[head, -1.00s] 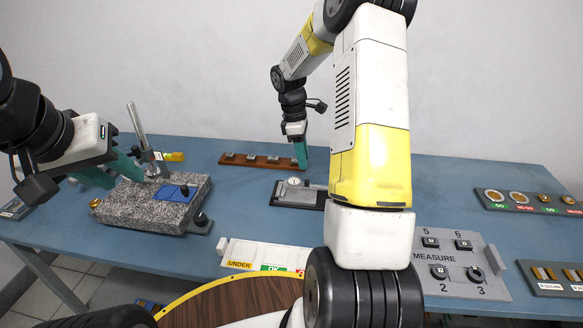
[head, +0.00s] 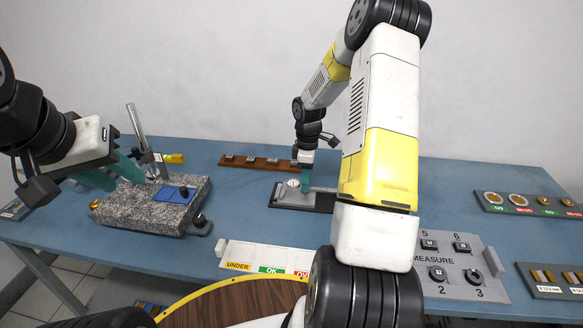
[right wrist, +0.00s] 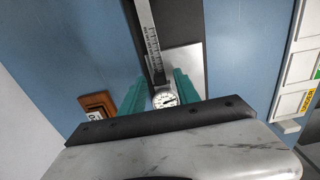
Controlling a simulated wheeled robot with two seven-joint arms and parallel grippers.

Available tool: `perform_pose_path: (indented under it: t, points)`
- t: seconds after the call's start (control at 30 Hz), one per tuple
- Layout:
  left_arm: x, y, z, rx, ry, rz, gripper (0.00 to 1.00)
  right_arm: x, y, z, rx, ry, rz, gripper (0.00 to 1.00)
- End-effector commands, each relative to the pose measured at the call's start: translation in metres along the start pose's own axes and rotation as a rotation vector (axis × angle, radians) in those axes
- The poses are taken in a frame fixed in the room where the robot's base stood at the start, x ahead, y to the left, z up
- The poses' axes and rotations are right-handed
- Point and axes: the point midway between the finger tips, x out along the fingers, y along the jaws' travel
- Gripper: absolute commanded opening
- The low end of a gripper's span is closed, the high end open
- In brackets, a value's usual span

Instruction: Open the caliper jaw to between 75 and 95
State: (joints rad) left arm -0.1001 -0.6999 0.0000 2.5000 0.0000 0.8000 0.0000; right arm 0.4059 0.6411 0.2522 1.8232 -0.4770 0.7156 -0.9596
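The caliper (head: 322,189) lies on a dark base plate on the table, with a round white dial (head: 293,183) at its slider. My right gripper (head: 306,186) reaches down at the dial, its teal fingers pointing at the caliper. In the right wrist view the caliper's graduated beam (right wrist: 148,35) runs away from me, and the dial (right wrist: 165,100) shows between the two spread fingers (right wrist: 161,85). I cannot tell whether either finger touches the slider. The dial reading is too small to read. My left gripper (head: 122,182) is open and empty by the granite block.
The granite block (head: 130,208) with a metal post (head: 135,125) stands at left. A wooden block rack (head: 255,162) is behind the caliper. An UNDER/OK tray (head: 265,255) is in front; a MEASURE panel (head: 455,265) is at right. My right forearm hides part of the table.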

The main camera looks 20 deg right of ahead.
Motion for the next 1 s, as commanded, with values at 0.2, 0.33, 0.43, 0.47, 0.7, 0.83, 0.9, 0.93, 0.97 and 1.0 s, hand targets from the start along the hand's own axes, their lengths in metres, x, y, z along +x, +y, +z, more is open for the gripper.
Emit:
perform_pose_path:
  t: [0.2, 0.33, 0.43, 0.47, 0.7, 0.83, 0.9, 0.93, 0.97, 1.0]
  points:
    - [0.0, 0.0, 0.0, 0.0, 0.0, 0.0, 0.36, -0.0001, -0.0001, 0.0001, 0.0, 0.0, -0.001, 0.24]
    - [-0.0001, 0.0, 0.0, 0.0, 0.0, 0.0, 0.36, -0.0002, -0.0001, 0.0002, 0.0, -0.001, -0.001, 0.0]
    - [-0.0001, 0.0, 0.0, 0.0, 0.0, 0.0, 0.36, -0.0002, -0.0001, 0.0002, 0.0, -0.001, -0.001, 0.0]
    - [0.0, 0.0, 0.0, 0.0, 0.0, 0.0, 0.36, -0.0002, -0.0001, 0.0002, 0.0, -0.001, -0.001, 0.0]
    - [-0.0001, 0.0, 0.0, 0.0, 0.0, 0.0, 0.36, -0.0003, -0.0001, 0.0002, 0.0, -0.001, -0.001, 0.0]
    - [0.0, 0.0, 0.0, 0.0, 0.0, 0.0, 0.36, -0.0003, -0.0001, 0.0002, 0.0, -0.001, -0.001, 0.0]
    - [0.0, 0.0, 0.0, 0.0, 0.0, 0.0, 0.36, -0.0004, -0.0001, 0.0002, 0.0, -0.001, -0.001, 0.0]
    - [0.0, 0.0, 0.0, 0.0, 0.0, 0.0, 0.36, -0.0004, -0.0001, 0.0002, 0.0, -0.001, 0.0, 0.0]
    - [0.0, 0.0, 0.0, 0.0, 0.0, 0.0, 0.36, -0.0004, -0.0001, 0.0001, 0.0, -0.001, 0.0, 0.0]
    - [0.0, 0.0, 0.0, 0.0, 0.0, 0.0, 0.36, -0.0004, -0.0001, 0.0001, 0.0, -0.001, 0.0, 0.0]
